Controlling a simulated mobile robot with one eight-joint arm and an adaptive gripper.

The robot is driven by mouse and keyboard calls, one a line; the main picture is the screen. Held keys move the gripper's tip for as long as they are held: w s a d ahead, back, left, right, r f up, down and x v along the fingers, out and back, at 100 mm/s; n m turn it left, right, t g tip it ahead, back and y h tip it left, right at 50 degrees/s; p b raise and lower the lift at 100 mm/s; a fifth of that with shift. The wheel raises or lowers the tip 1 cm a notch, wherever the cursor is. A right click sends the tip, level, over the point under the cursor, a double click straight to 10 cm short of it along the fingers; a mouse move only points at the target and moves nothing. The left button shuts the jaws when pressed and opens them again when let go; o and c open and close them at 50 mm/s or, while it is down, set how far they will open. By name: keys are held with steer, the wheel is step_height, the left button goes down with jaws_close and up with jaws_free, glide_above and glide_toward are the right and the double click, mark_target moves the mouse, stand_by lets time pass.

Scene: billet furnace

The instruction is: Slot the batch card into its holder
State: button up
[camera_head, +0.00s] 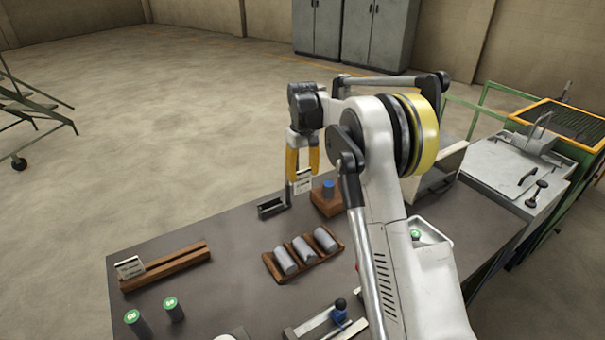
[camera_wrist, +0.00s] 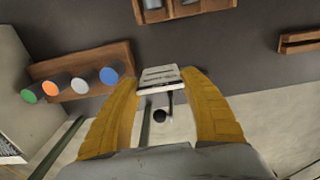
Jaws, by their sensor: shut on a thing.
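My gripper (camera_head: 302,160) has yellow fingers pointing down and is shut on a white batch card with dark print (camera_head: 303,183). The card also shows in the wrist view (camera_wrist: 159,77), between the fingertips. A small dark open bracket (camera_head: 271,208), which looks like the holder, stands on the table just below and left of the card in the head view. The card's lower edge is close to the bracket's upright; I cannot tell whether they touch. The holder is not clearly seen in the wrist view.
A wooden block with coloured-top cylinders (camera_wrist: 67,88) stands close beside the card. A wooden tray of grey billets (camera_head: 284,271) lies nearer the front. A slotted wooden rack (camera_head: 180,264) holding another card (camera_head: 130,267) is at the left. Bare table lies between rack and bracket.

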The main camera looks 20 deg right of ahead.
steer(key=shift+r, duration=0.1)
steer(key=shift+r+p, duration=1.7)
steer(key=shift+r, duration=0.75)
steer(key=shift+f, duration=0.1)
